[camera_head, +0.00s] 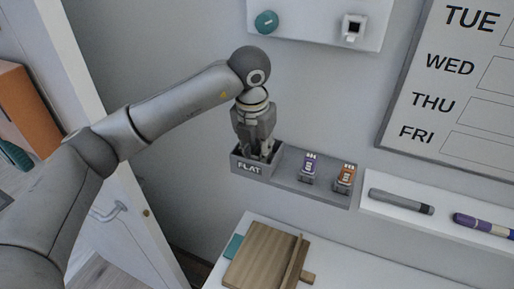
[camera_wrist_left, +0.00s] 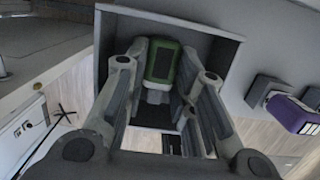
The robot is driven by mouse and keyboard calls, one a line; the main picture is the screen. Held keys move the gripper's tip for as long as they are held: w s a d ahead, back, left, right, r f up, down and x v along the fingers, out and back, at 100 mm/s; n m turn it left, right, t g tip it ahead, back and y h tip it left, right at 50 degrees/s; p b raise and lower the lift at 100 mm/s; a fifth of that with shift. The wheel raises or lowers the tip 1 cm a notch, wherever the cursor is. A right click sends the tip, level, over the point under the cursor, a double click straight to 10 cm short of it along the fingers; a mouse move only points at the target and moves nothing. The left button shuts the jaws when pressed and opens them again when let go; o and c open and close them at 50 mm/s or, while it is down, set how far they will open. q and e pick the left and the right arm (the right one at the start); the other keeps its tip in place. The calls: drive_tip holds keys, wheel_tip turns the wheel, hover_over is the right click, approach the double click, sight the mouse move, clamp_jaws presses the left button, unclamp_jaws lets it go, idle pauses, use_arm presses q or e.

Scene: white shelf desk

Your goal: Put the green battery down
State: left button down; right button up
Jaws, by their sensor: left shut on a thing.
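The green battery (camera_wrist_left: 162,62) shows between the fingers of my left gripper (camera_wrist_left: 160,90) in the left wrist view. It is a green block with a dark grey panel. My left gripper (camera_head: 260,152) points down into the grey bin labelled FLAT (camera_head: 247,169) at the left end of the wall shelf, and its fingers are shut on the battery. The bin's rim (camera_wrist_left: 215,35) surrounds the fingertips in the wrist view. In the head view the battery is hidden by the gripper and the bin wall. My right gripper is not in view.
A purple battery (camera_head: 309,166) and an orange battery (camera_head: 345,177) stand on the shelf (camera_head: 327,194) right of the bin. A white ledge with markers (camera_head: 401,201) is further right. A wooden board (camera_head: 262,255) lies on the white desk below.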

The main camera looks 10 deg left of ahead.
use_arm(q)
drive_tip(key=shift+f, duration=0.1)
drive_tip(key=shift+f, duration=0.15)
drive_tip(key=c, duration=1.2)
unclamp_jaws()
drive_tip(key=shift+c, duration=0.2)
drive_tip(key=shift+o, duration=0.2)
